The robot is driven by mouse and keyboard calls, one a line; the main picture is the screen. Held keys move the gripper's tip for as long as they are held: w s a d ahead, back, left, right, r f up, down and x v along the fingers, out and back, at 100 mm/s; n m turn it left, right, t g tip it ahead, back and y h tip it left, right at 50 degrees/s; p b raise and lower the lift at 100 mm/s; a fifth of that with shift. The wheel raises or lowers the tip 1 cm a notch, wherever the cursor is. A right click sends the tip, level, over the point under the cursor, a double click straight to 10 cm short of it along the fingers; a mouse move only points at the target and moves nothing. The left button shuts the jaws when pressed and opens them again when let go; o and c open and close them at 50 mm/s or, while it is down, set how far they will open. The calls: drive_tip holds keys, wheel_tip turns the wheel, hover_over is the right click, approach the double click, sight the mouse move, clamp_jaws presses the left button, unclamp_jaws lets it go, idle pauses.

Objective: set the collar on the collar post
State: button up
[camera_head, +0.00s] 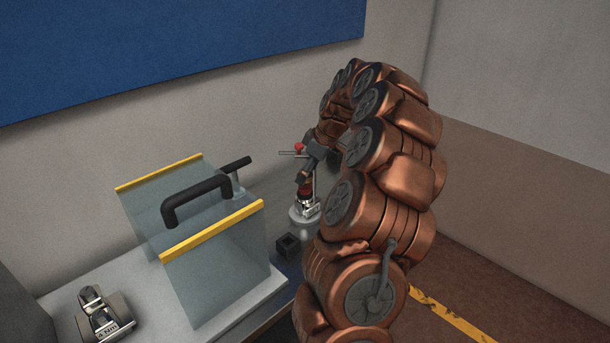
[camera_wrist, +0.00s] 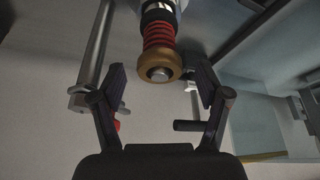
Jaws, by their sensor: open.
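A tan ring (camera_wrist: 155,66), which looks like the collar, sits around the end of an upright post (camera_wrist: 160,74) in the wrist view. The post's silver tip shows through the ring, and a red spring (camera_wrist: 158,36) lies directly behind it. My gripper (camera_wrist: 161,84) is open, with one finger on each side of the ring and visible gaps to it. In the head view my gripper (camera_head: 307,168) is over the stand (camera_head: 304,213), whose red part and silver body show below it. The ring cannot be made out there.
A thin metal pole (camera_wrist: 95,50) with a red knob (camera_head: 298,147) stands close by my gripper. A clear guard (camera_head: 215,265) with yellow edges and black handle is to the left. A small dark box (camera_head: 288,247) and a metal device (camera_head: 100,314) are on the bench.

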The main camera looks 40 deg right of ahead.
drive_tip(key=shift+c, duration=0.3)
drive_tip(key=c, duration=1.2)
drive_tip(key=shift+r, duration=0.1)
